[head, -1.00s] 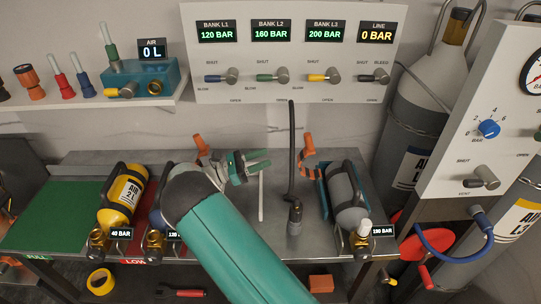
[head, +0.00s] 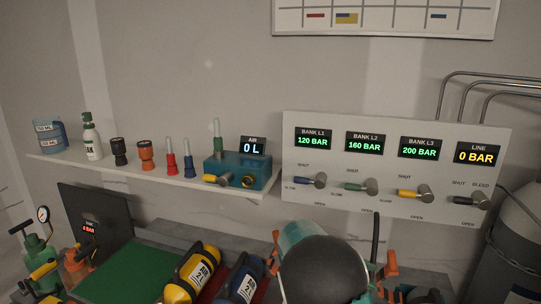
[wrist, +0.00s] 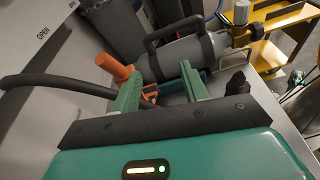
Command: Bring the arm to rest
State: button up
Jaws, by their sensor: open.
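My gripper (wrist: 160,88) shows in the wrist view with its two green fingers apart and nothing held between them. Beyond the fingertips lie a grey cylinder (wrist: 186,58) with a dark carry handle and an orange-handled part (wrist: 114,67); I cannot tell how far they are from the fingers. In the head view my arm's dark rounded joint and teal link fill the bottom centre, and the fingers are hidden or out of frame.
A black hose (wrist: 48,84) runs along the left of the wrist view. In the head view, the valve panel (head: 300,209) stands behind my arm. A yellow cylinder (head: 193,273) and a blue one (head: 240,281) lie left of it. A shelf (head: 110,172) holds several small items.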

jog(key=s+a+r+m+t+y, duration=0.3)
jog(key=s+m+y, duration=0.1)
jog(key=s, duration=0.4)
jog(key=s+a+r+m+t+y, duration=0.3)
jog(key=s+m+y, duration=0.1)
jog(key=s, duration=0.5)
jog(key=s+a+r+m+t+y, duration=0.3)
jog(key=s+y, duration=0.3)
jog(key=s, duration=0.3)
jog(key=shift+a+r+m+t, duration=0.3)
jog(key=shift+r+m, duration=0.3)
jog(key=shift+m, duration=0.3)
jog(key=shift+s+d, duration=0.1)
jog(key=shift+d, duration=0.1)
